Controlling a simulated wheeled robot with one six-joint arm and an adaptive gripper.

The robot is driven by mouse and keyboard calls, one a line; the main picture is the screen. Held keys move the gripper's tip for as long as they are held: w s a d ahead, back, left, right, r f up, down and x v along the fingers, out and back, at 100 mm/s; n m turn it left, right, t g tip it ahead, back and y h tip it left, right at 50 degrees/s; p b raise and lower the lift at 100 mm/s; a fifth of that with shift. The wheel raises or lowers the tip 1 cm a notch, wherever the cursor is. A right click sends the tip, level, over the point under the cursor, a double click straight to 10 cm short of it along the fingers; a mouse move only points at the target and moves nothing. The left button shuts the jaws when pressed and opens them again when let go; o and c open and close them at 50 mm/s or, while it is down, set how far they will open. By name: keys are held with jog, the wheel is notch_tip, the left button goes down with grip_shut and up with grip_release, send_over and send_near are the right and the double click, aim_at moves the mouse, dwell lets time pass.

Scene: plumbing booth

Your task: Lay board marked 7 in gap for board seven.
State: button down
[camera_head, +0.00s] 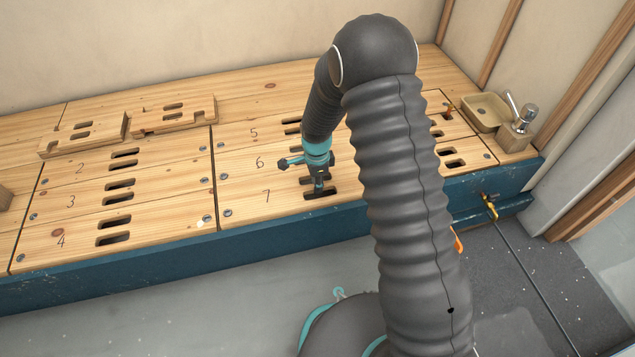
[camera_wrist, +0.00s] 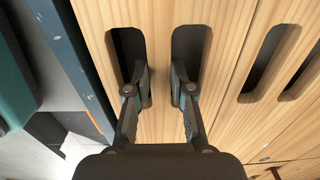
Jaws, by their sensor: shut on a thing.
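The board marked 7 (camera_head: 250,201) is at the front edge of the bench, just in front of the board marked 6 (camera_head: 240,164). It lies along the front row and looks about level with its neighbours; I cannot tell whether it is fully seated. My gripper (camera_head: 319,188) points down at its hand slots. In the wrist view, the fingers of my gripper (camera_wrist: 160,88) reach into the two slots and are shut on the strip of board 7 (camera_wrist: 159,40) between them. The gap under the board is hidden. My arm covers the board's right part.
Boards 2, 3 and 4 (camera_head: 75,238) lie to the left. Two notched wooden pieces (camera_head: 85,135) lie behind them. The blue bench front (camera_head: 140,264) runs along the near side.

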jog(key=shift+f, duration=0.15)
dwell(0.7)
jog(key=c, duration=0.9)
grip_release()
notch_tip(320, 180, up, 12)
